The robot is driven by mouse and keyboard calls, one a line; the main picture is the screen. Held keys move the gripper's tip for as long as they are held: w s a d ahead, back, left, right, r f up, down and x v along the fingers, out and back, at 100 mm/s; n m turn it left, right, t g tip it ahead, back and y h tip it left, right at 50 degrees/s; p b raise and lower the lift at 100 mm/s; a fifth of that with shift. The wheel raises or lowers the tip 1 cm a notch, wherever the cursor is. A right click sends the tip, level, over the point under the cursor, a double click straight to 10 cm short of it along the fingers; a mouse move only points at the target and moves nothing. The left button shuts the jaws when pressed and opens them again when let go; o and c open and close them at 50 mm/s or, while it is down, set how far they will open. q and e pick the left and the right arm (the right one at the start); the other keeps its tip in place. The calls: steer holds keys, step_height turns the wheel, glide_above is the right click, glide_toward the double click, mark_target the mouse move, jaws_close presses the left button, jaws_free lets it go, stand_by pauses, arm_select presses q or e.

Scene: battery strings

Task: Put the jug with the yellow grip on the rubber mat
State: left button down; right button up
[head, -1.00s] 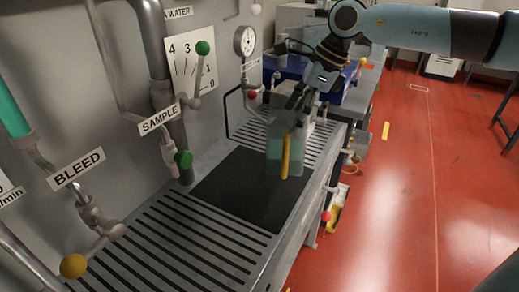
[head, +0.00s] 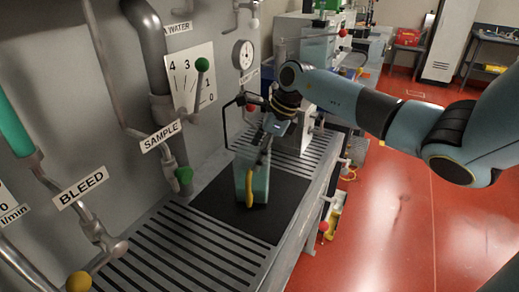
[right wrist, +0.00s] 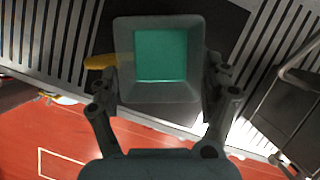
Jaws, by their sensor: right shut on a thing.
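The jug (head: 257,183) is a translucent green square vessel with a yellow grip (head: 249,188) on its near side. My right gripper (head: 265,146) is shut on the jug near its top, coming in from the right. The jug is upright over the black rubber mat (head: 282,212), its base within the mat's outline; I cannot tell whether it touches. In the right wrist view I look down into the jug (right wrist: 160,55), with a finger on each side and the yellow grip (right wrist: 101,62) to the left. My left gripper is not in view.
The mat lies on a slotted grey drain bench (head: 180,243). Left of it stands a grey panel with pipes, a green-knobbed sample valve (head: 184,175) and a yellow knob (head: 78,281). A bent dark pipe (head: 226,122) is behind the jug. Red floor is open at right.

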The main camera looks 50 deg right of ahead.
steer(key=shift+f, duration=0.1)
steer(key=o, duration=1.6)
steer(key=b+v, duration=0.2)
steer(key=v, duration=1)
